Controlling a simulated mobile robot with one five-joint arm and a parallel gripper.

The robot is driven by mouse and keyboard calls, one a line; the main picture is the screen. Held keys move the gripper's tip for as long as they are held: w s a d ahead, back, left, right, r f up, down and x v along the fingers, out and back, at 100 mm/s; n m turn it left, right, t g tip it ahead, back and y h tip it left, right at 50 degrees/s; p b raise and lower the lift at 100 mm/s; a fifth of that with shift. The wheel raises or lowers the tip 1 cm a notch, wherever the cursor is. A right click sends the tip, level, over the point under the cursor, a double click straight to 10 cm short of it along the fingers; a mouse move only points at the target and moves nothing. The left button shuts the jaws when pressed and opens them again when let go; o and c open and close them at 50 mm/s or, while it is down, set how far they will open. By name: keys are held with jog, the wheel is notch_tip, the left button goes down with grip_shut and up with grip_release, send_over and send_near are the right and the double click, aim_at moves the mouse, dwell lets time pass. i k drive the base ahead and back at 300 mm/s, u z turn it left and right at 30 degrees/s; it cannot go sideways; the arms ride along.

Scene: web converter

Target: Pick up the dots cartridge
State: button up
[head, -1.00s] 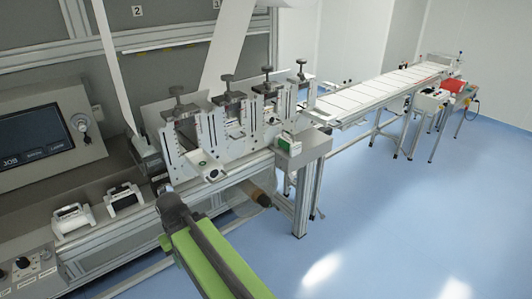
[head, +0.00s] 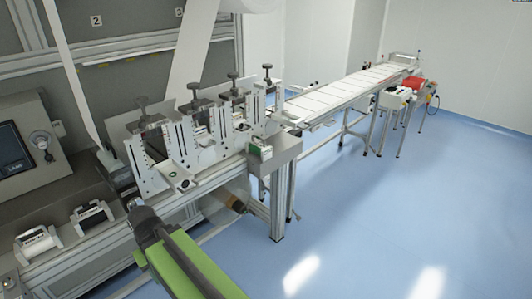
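Two white cartridges with dark parts sit on the grey machine ledge at the left in the head view. One white cartridge (head: 37,244) is nearer the left edge, and another white cartridge (head: 93,215) is to its right. A green and white cartridge (head: 260,148) sits on a grey box at the end of the machine. Labels are too small to read, so I cannot tell which is the dots cartridge. My gripper (head: 137,208) is right of the second white cartridge, apart from it in the picture. Its fingers are not clear, being seen from behind.
A row of white machine stations (head: 190,135) with black knobs stands just beyond my gripper. A grey control panel (head: 25,140) is at the left. A long conveyor (head: 340,95) runs to the back right. The blue floor (head: 400,210) at right is clear.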

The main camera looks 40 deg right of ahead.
aim_at(265, 152)
jog(key=u, duration=0.75)
jog(key=k, duration=0.75)
jog(key=z, duration=0.8)
jog(key=i, duration=1)
jog(key=u, duration=0.1)
